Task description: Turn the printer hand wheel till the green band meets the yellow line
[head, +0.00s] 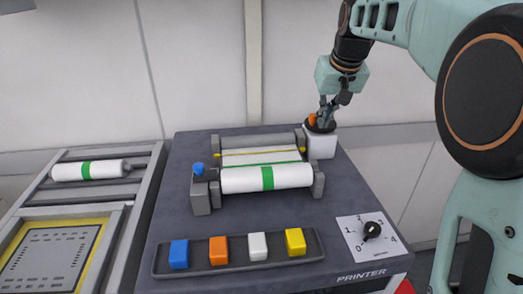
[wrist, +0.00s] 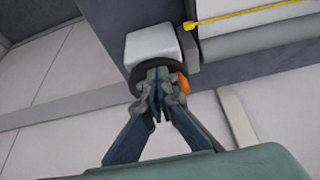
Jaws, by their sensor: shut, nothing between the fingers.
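The hand wheel (head: 312,128) is a dark disc on a white block at the printer's back right corner. Its orange knob (head: 312,119) stands on the rim, on the left in the head view. My gripper (head: 325,122) is shut and empty, its fingertips down over the wheel beside the knob. In the wrist view the fingertips (wrist: 158,72) overlap the wheel (wrist: 138,83), with the orange knob (wrist: 182,82) just right of them; contact is unclear. The yellow line (head: 260,153) crosses the white web between the rollers. A thin green band (head: 278,162) lies on the web, nearer the front, apart from the line.
The front white roll (head: 235,180) has a green stripe. A blue-knobbed lever (head: 198,170) stands at left. A tray (head: 220,268) holds several coloured blocks. A numbered dial (head: 371,230) sits front right. A trolley (head: 128,205) with another roll stands left.

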